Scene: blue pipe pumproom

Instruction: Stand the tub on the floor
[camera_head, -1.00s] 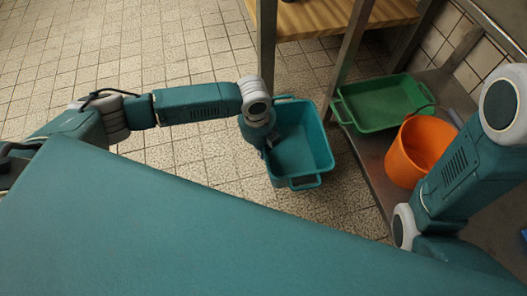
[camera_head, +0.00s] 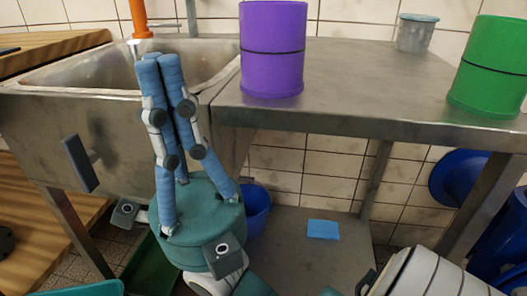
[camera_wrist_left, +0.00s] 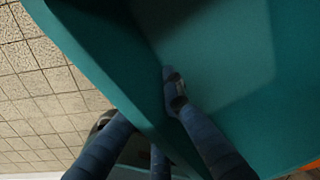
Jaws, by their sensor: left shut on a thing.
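The teal tub (camera_wrist_left: 225,60) fills most of the left wrist view. My left gripper (camera_wrist_left: 145,105) is shut on its wall, with one blue finger inside and others outside. Whether the tub touches the floor cannot be told. In the head view, a teal edge (camera_head: 85,289) at the bottom left may be the tub's rim. My right gripper (camera_head: 161,62) points up in front of the sink, its blue fingers drawn together at the tips, with nothing seen between them.
A metal sink (camera_head: 120,120) and counter (camera_head: 350,85) stand ahead, bearing a purple container (camera_head: 272,50), a green container (camera_head: 490,65) and a grey cup (camera_head: 416,33). Below are a blue bucket (camera_head: 257,212) and a light-blue cloth-like piece (camera_head: 323,229). Tiled floor (camera_wrist_left: 40,90) shows beside the tub.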

